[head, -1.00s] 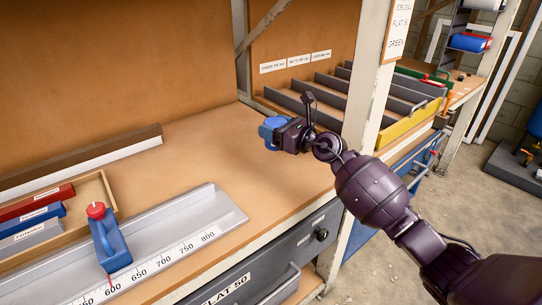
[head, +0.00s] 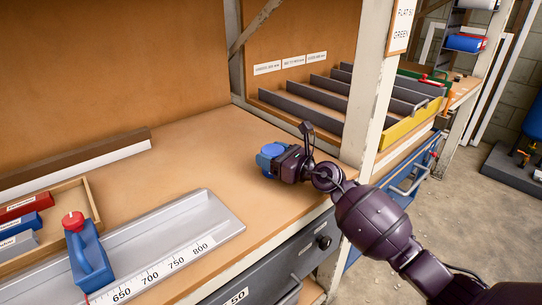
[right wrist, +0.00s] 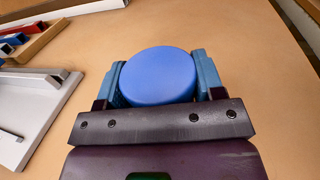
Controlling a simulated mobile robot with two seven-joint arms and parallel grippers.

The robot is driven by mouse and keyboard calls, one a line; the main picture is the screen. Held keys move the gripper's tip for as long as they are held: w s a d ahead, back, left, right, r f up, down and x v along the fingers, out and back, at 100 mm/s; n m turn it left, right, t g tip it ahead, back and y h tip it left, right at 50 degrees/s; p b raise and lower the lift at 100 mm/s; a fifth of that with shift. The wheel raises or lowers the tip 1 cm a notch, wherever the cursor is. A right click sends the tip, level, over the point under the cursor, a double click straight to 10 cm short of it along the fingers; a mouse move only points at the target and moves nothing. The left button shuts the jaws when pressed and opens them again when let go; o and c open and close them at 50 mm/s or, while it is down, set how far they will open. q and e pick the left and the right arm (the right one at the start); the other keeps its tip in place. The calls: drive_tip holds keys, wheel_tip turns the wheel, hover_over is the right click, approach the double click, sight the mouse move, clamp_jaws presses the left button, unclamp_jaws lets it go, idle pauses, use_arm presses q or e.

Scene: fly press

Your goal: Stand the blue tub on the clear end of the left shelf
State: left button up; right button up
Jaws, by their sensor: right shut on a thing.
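The blue tub (head: 270,155) has a round blue lid. It is in my right gripper (head: 276,160), at the clear right end of the wooden shelf (head: 215,150) on the left. In the right wrist view, the tub's lid (right wrist: 160,75) sits between the two teal fingers of the right gripper (right wrist: 161,78), which are shut on its sides. The tub looks upright and close over the board. Its base is hidden, so I cannot tell whether it touches. My left gripper is not in view.
A grey ruled channel (head: 185,240) with a blue, red-capped stop (head: 88,255) lies to the left. A wooden tray (head: 92,215) of coloured blocks is beside it. A white post (head: 370,100) stands right of the tub, before a divided rack (head: 340,95). Bare board surrounds the tub.

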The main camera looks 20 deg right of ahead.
drive_tip(key=shift+f, duration=0.1)
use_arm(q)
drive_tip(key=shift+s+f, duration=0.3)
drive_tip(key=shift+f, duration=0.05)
use_arm(e)
drive_tip(key=o, duration=1.2)
drive_tip(key=shift+f, duration=0.1)
drive_tip(key=shift+r, duration=0.35)
drive_tip(key=p+v, duration=0.1)
drive_tip(key=v, duration=1.1)
drive_tip(key=shift+f, duration=0.2)
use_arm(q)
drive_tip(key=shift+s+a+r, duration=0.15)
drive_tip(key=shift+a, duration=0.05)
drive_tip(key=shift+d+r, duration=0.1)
use_arm(e)
drive_tip(key=shift+s, duration=0.1)
